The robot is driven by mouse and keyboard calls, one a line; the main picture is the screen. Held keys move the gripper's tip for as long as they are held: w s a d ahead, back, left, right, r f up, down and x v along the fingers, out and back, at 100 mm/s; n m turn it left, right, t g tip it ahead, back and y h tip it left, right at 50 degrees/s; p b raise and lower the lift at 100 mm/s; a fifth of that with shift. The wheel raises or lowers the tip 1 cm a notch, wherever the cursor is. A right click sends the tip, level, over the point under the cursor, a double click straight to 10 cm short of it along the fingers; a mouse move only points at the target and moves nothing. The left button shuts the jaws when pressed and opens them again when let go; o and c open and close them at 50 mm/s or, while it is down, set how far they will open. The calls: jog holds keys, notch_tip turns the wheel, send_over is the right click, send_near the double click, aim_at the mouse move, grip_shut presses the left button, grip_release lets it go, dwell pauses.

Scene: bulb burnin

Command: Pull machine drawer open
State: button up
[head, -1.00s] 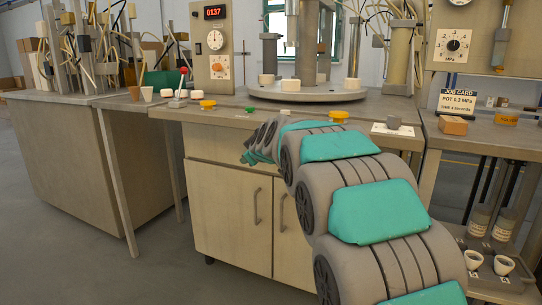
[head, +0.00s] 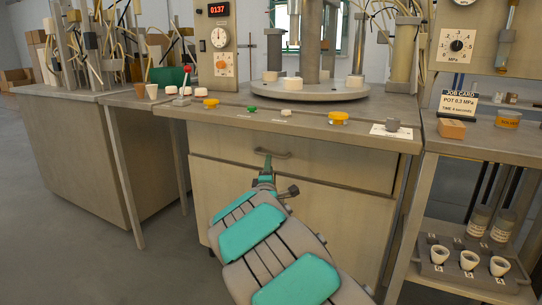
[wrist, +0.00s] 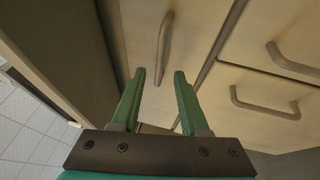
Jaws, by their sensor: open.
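The machine drawer (head: 335,163) is the wide panel under the worktop in the head view, and it looks closed, flush with the cabinet. Its grey bar handle (head: 279,154) is at the panel's left part, just behind my gripper (head: 267,163). In the wrist view the drawer handle (wrist: 165,42) shows just beyond the gap between my green fingertips (wrist: 160,74). The fingers are apart with nothing held between them. I cannot tell whether a finger touches the handle.
Two cupboard door handles (wrist: 290,60) (wrist: 265,104) show at right in the wrist view. The worktop (head: 250,110) above holds yellow, green and white buttons. A shelf unit with a crucible tray (head: 470,268) stands at right. Open floor (head: 70,240) lies at left.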

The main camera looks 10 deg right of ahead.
jog(key=shift+x, duration=3.4)
jog(key=shift+c, duration=0.4)
grip_shut()
